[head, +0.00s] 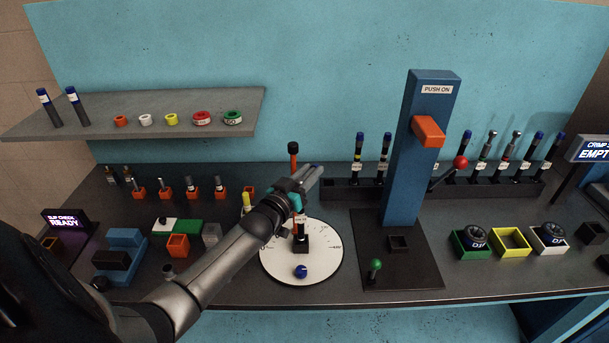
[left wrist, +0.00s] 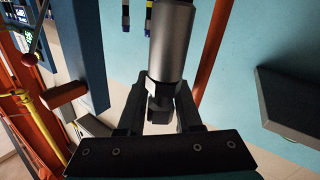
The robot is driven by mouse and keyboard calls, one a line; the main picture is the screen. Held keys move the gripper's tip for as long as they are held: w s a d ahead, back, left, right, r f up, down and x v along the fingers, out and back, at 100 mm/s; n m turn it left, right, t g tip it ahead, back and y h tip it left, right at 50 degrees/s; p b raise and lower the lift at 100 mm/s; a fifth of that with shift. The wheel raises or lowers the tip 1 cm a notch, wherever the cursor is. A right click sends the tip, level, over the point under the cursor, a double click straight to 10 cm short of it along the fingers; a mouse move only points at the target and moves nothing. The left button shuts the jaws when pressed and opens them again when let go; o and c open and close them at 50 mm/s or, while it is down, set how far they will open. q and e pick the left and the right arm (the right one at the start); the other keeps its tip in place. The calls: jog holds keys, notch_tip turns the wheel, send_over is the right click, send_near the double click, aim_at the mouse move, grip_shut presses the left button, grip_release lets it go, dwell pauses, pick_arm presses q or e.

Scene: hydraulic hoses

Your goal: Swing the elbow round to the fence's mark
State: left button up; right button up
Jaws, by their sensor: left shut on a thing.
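A round white dial plate (head: 275,268) with marks around its rim lies on the bench. A black block stands at its middle, with a dark labelled hose piece (head: 300,226) upright in it. A blue knob (head: 301,271) sits near the dial's front edge. My left gripper (head: 314,174) is above the dial, shut on a part mostly hidden by the fingers. In the left wrist view, a grey cylinder (left wrist: 172,42) with a dark lower end lies between the fingers (left wrist: 160,112). The elbow's pointing direction and the fence cannot be made out clearly. My right gripper is not in view.
An orange post with a black top (head: 293,150) rises behind my gripper. A blue press column (head: 418,160) with a red-balled lever stands to the right. A rack of hoses (head: 465,188) runs along the back. Small bins (head: 510,242) sit at right, and a shelf (head: 220,105) hangs at left.

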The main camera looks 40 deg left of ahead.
pick_arm(q)
jog(key=shift+a+y, duration=0.1)
jog(key=shift+y, duration=0.2)
jog(key=shift+f, duration=0.1)
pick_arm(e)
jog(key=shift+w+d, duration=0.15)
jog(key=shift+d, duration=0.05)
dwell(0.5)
pick_arm(q)
jog(key=o, duration=0.7)
